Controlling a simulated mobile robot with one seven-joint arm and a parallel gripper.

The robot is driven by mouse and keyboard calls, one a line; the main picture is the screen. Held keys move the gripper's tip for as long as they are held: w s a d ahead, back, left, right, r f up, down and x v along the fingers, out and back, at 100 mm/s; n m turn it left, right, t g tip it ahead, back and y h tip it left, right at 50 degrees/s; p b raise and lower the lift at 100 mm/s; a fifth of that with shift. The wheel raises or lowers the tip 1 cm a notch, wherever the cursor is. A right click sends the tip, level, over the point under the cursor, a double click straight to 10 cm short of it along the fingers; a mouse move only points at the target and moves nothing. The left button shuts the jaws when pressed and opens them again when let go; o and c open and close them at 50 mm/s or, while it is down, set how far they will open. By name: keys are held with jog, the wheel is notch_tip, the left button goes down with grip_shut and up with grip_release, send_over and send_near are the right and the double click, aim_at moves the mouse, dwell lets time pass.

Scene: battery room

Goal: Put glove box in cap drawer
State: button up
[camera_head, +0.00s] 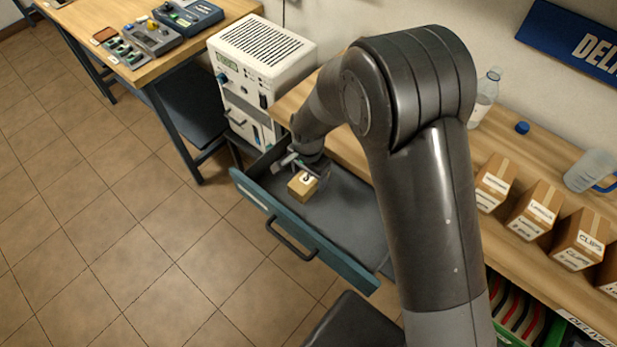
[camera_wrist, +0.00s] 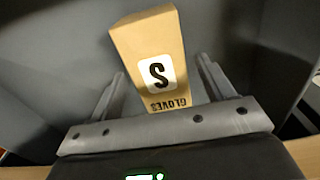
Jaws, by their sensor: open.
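The glove box (camera_head: 303,185) is a small tan carton with a white "S" label. It sits inside the open drawer (camera_head: 345,262), near its left end, and looks to rest on the drawer floor. In the wrist view the glove box (camera_wrist: 150,58) shows the word "GLOVES" and lies just beyond and partly between the fingers. My gripper (camera_head: 296,163) is over the drawer beside the box. Its two fingers (camera_wrist: 160,85) are spread apart, with a gap visible on both sides of the box. The drawer's front panel has a dark bar handle (camera_head: 291,241).
A wooden bench (camera_head: 535,250) above the drawer holds several cartons (camera_head: 535,208), a bottle (camera_head: 484,98), a blue cap (camera_head: 522,128) and a jug (camera_head: 590,170). A white cabinet unit (camera_head: 255,75) stands left of the drawer. The tiled floor (camera_head: 130,240) at left is clear.

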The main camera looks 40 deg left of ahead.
aim_at(309, 177)
notch_tip(309, 177, up, 10)
jog(key=shift+r, duration=0.15)
jog(key=w+d+r+t+y, duration=0.1)
jog(key=w+d+r, duration=0.4)
jog(key=d+r, duration=0.6)
jog(key=w+d+r+t, duration=0.1)
jog(key=w+d+r, duration=0.45)
jog(key=d, duration=0.95)
jog(key=s+d+r+t, duration=0.1)
jog(key=s+d+r, duration=0.1)
jog(key=s+d, duration=0.2)
jog(key=s+d+r+t, duration=0.1)
jog(key=s+d+r, duration=0.2)
jog(key=d, duration=0.7)
jog(key=s+d+r+t+h, duration=0.1)
jog(key=s+d+r, duration=0.1)
jog(key=s+d, duration=0.4)
jog(key=shift+d+r+t, duration=0.3)
jog(key=shift+d+r, duration=0.1)
jog(key=shift+d, duration=0.6)
